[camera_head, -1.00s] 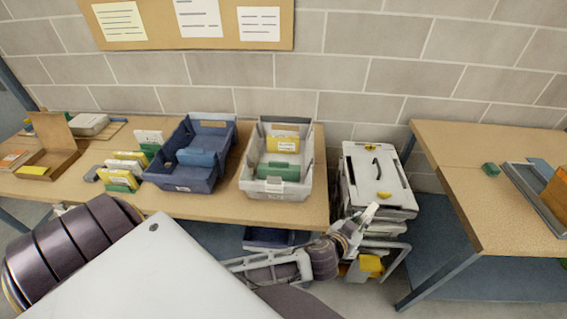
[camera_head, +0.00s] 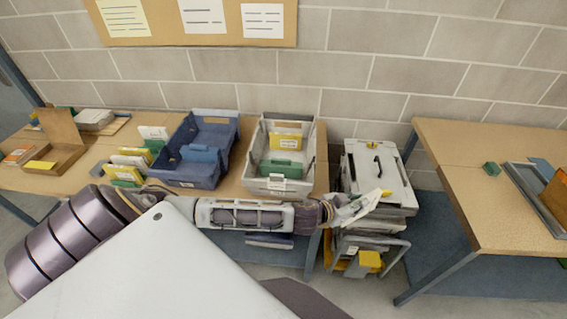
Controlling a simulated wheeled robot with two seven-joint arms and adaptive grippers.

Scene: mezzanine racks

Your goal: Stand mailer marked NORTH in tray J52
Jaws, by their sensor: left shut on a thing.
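My left gripper (camera_head: 350,211) is at the front right corner of the left table, beside the stack of grey crates. It is shut on a pale, thin, flat thing (camera_head: 367,202) seen nearly edge-on; I cannot read any marking or tell whether it is the NORTH mailer. A light grey tray (camera_head: 277,187) stands on the table, up and left of the gripper, with a yellow and a green mailer upright inside. A blue tray (camera_head: 183,175) beside it holds a blue mailer. Tray labels are too small to read, so I cannot tell which is J52. My right gripper is not in view.
Several mailers (camera_head: 130,160) stand left of the blue tray, near an open cardboard box (camera_head: 62,145). The lidded crate stack (camera_head: 375,165) fills the gap between tables.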

